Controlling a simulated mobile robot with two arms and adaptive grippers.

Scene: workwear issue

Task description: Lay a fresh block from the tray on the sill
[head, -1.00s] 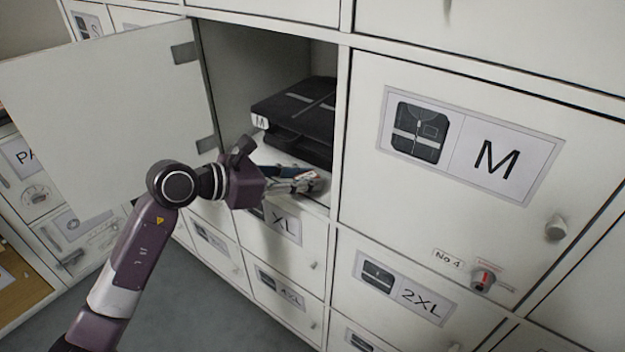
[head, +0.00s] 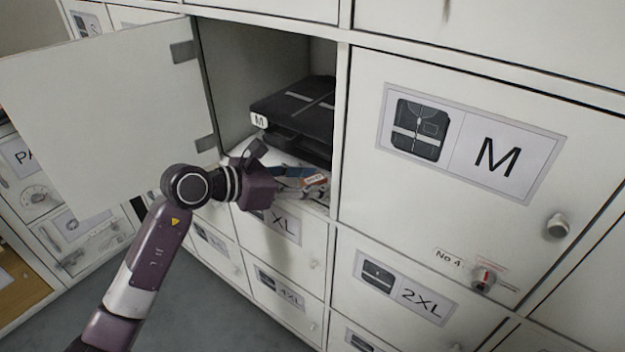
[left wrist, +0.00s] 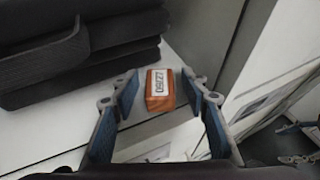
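The orange block (left wrist: 159,92) with a white printed label lies on the pale sill (left wrist: 35,138) of the open compartment, in front of the dark folded garments. It also shows in the head view (head: 315,181). My left gripper (left wrist: 160,83) is open around the block, one blue-padded finger on each side, with a narrow gap visible on both sides. In the head view my left gripper (head: 302,184) reaches in at the compartment's front edge. Small blue and grey parts at the wrist view's right edge may be my right gripper; they are unclear. The tray does not show.
The black folded stack (head: 300,105) tagged M fills the compartment above the sill. The open door (head: 110,110) stands to the left of my arm. The closed M door (head: 450,210) with its knob and lock is on the right. Closed lockers lie below.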

